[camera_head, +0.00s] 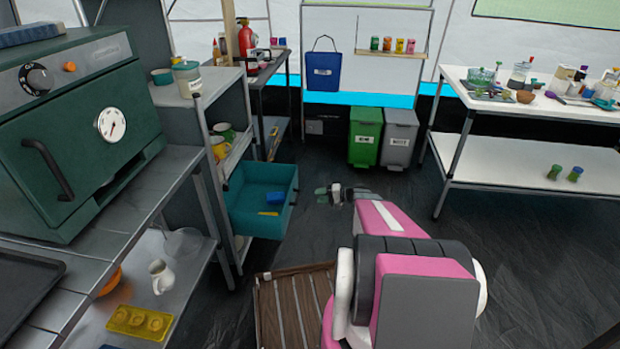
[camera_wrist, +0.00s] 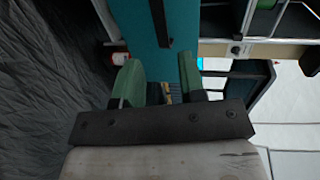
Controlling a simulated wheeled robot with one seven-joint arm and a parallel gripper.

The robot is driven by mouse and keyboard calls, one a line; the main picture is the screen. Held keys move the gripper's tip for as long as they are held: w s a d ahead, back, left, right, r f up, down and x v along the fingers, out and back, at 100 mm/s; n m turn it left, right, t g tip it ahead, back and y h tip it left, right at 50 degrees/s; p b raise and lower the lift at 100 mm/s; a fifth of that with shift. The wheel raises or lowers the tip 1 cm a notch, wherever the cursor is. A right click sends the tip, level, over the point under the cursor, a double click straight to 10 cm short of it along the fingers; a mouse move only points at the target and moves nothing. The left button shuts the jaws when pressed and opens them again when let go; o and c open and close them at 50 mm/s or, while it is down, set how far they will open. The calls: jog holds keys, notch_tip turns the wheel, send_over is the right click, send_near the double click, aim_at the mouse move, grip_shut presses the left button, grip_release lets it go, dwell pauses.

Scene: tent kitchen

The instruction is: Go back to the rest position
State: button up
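My gripper (camera_head: 328,193) is stretched forward over the dark floor, to the right of the open teal drawer (camera_head: 262,222). In the wrist view my gripper (camera_wrist: 159,72) shows two green fingers spread apart, with nothing between them. A teal panel with a dark handle, which looks like the drawer front (camera_wrist: 146,25), lies beyond the fingers. The gripper appears apart from the drawer. A small blue item (camera_head: 275,197) lies inside the drawer.
A counter with a green oven (camera_head: 75,130) stands at the left. A wooden slatted thing (camera_head: 290,305) is beside my arm. Green (camera_head: 365,137) and grey (camera_head: 398,138) bins stand at the back. A white table (camera_head: 530,105) is at the right. Floor between is clear.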

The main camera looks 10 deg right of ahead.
jog(key=s+a+r+n+g+h, duration=0.1)
jog(key=s+a+r+g+h, duration=0.25)
jog(key=s, duration=0.25)
jog(key=s+a+r+n+g+h, duration=0.1)
jog(key=s+a+r+g+h, duration=0.15)
jog(key=s+a, duration=0.25)
jog(key=s+r+n+h, duration=0.2)
jog(key=s+r+h, duration=0.6)
jog(key=s+r, duration=0.2)
jog(key=shift+s+d+t+h, duration=0.3)
jog(key=shift+s+d+t, duration=0.1)
jog(key=shift+s, duration=0.4)
dwell(0.4)
